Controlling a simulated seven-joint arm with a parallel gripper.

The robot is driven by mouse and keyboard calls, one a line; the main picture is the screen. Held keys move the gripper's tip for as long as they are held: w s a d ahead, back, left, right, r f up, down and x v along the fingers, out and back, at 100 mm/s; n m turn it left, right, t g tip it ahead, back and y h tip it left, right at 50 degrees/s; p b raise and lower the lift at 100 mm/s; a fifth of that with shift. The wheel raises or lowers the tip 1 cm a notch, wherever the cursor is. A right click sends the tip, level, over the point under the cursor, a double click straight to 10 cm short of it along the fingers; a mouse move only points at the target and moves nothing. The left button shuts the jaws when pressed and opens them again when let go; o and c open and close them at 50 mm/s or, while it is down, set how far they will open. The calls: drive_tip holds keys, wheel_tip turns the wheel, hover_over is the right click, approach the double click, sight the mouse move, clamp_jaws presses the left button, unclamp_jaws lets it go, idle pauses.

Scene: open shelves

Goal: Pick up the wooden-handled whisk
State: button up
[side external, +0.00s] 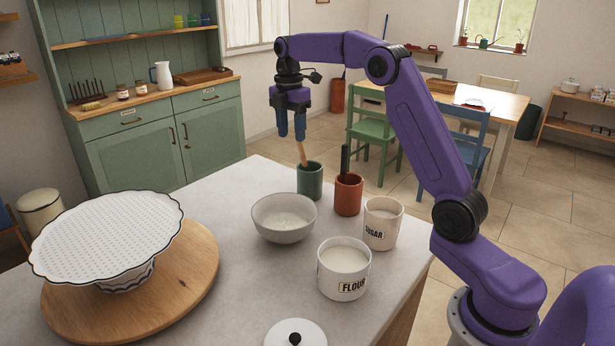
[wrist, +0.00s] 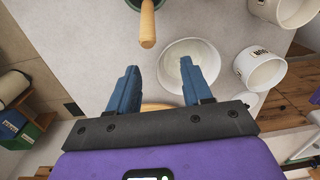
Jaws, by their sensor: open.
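A wooden handle (side external: 303,155) leans up out of a green pot (side external: 310,183); the rest of that utensil is hidden inside, so I cannot see whisk wires. The handle (wrist: 148,25) also shows at the top of the wrist view, above the gap between my fingers. My gripper (side external: 292,138) points down with blue fingers just above the handle's top end in the side view. In the wrist view my gripper (wrist: 160,68) is open, with nothing between its fingers.
A red pot (side external: 348,198) with a dark-handled utensil stands beside the green pot. A grey bowl (side external: 283,220), sugar canister (side external: 382,228) and flour canister (side external: 343,272) stand nearer. The counter between is clear.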

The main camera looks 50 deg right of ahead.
sight(300, 153)
drive_tip(key=d, duration=0.2)
drive_tip(key=w+d, duration=0.1)
drive_tip(key=shift+d+f, duration=0.1)
drive_tip(key=shift+d, duration=0.25)
drive_tip(key=shift+s+f, duration=0.2)
drive_tip(key=shift+f, duration=3.5)
clamp_jaws()
